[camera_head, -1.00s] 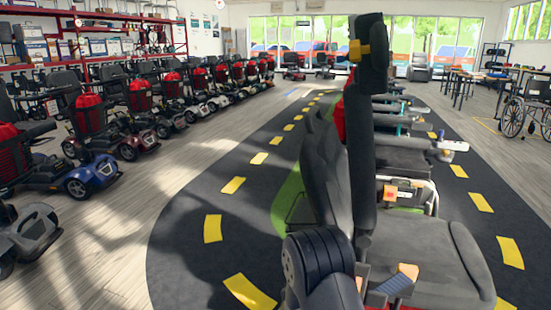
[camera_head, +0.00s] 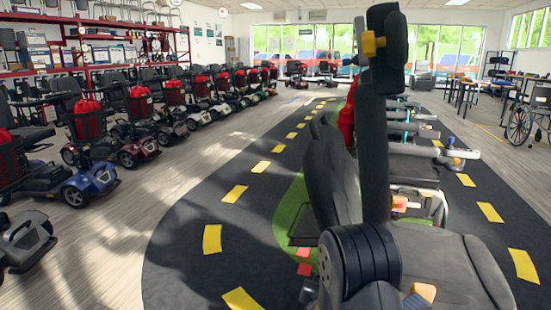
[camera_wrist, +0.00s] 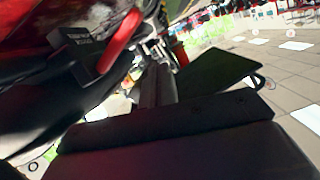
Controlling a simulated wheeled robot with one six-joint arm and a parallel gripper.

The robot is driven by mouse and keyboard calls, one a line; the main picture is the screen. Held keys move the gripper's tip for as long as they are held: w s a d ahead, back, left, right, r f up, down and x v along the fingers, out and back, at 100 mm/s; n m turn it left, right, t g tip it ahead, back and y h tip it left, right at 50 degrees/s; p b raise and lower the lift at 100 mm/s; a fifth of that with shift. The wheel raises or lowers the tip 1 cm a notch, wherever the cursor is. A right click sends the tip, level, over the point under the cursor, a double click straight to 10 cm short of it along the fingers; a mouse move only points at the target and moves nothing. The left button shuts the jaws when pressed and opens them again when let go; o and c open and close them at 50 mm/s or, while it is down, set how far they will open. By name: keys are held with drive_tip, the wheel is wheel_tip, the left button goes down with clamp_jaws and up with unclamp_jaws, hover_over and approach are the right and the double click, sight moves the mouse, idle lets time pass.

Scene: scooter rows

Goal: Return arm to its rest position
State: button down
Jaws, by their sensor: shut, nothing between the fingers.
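My arm (camera_head: 374,150) stands upright in the head view, just right of the middle. Its dark link rises from a thick round joint at the bottom to a black and yellow joint at the top. My gripper is hidden behind the arm in the head view. In the wrist view a dark, wide body fills the bottom, and my gripper (camera_wrist: 156,86) shows as a narrow dark piece at its middle, shut with nothing held. A blurred dark and red shape with a red handle-like part fills the upper left of the wrist view, close to the camera.
A grey scooter seat (camera_head: 455,272) is close at the lower right, with a row of seats and armrests behind it. Scooters with red bags (camera_head: 88,118) line the left side. A wheelchair (camera_head: 530,118) stands at the right. The dark track (camera_head: 190,265) left of my arm is clear.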

drive_tip(key=p+v, duration=0.1)
drive_tip(key=v, duration=0.5)
drive_tip(key=shift+s+r+m+p, duration=0.25)
drive_tip(key=shift+s+m+p, duration=0.05)
drive_tip(key=shift+p, duration=0.1)
drive_tip(key=shift+d, duration=0.1)
